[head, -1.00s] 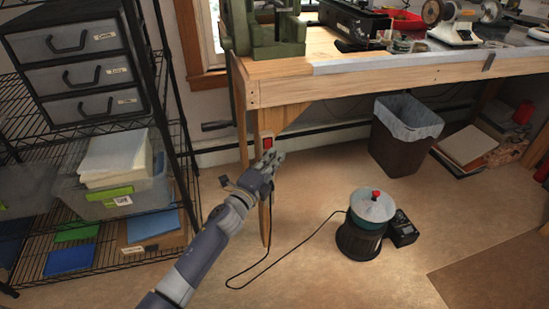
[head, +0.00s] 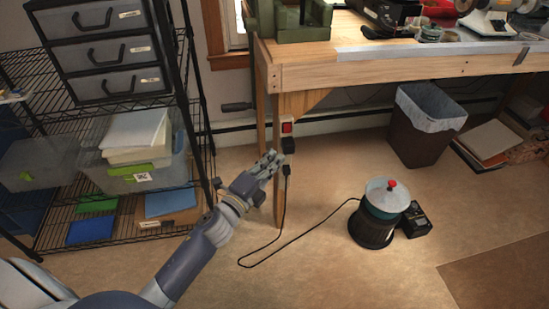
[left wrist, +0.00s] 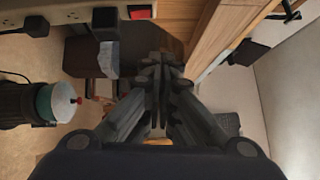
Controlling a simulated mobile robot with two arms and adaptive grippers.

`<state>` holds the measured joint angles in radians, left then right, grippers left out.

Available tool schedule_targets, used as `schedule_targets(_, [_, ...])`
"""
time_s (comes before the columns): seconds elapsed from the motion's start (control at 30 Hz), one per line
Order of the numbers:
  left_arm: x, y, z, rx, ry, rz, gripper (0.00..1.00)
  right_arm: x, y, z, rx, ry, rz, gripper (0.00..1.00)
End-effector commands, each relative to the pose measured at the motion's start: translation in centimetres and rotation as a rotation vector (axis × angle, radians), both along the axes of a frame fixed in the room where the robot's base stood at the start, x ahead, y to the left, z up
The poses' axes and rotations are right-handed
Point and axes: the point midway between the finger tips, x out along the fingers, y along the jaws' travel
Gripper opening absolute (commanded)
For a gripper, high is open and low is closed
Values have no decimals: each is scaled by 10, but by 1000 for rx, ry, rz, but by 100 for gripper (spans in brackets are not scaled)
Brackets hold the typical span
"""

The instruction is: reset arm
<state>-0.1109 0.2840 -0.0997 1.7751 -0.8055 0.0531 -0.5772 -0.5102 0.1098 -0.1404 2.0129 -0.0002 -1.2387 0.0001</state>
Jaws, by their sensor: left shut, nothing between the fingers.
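My left gripper (head: 273,160) is shut and empty in front of the workbench leg in the head view. Its closed fingers also show in the middle of the left wrist view (left wrist: 160,68). A red switch (head: 287,127) sits on the bench leg just above and right of the fingertips. A black plug (head: 288,146) is at the outlet below the switch, with a cord hanging down from it. The fingers appear apart from the switch and plug. In the left wrist view the red switch (left wrist: 142,12) is at the top. My right gripper is in neither view.
A round machine with a white lid (head: 380,193) stands on the floor at the right, its cord trailing to the plug. A wire shelf with drawers (head: 106,45) and a clear bin (head: 120,178) is at the left. The wooden workbench (head: 310,74) spans the top right, with a trash bin (head: 420,130) below.

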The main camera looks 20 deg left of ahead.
Motion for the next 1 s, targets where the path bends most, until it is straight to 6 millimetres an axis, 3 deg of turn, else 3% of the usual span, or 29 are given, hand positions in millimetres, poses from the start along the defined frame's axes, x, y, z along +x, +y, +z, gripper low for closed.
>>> schedule_targets(0.33, [0,0,-1,-3,2,2,0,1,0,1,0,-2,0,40])
schedule_targets(0.47, [-4,7,-12,-73,51,45,0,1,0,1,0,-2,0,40])
schedule_targets(0.57, [-16,20,-38,-214,155,134,0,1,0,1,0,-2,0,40])
schedule_targets(0.67, [-38,33,-79,-409,307,263,0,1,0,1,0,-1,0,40])
schedule_targets(0.83, [-100,40,-157,-733,600,503,0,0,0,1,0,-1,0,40])
schedule_targets(1.0, [-177,22,-219,-979,881,731,0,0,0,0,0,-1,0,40])
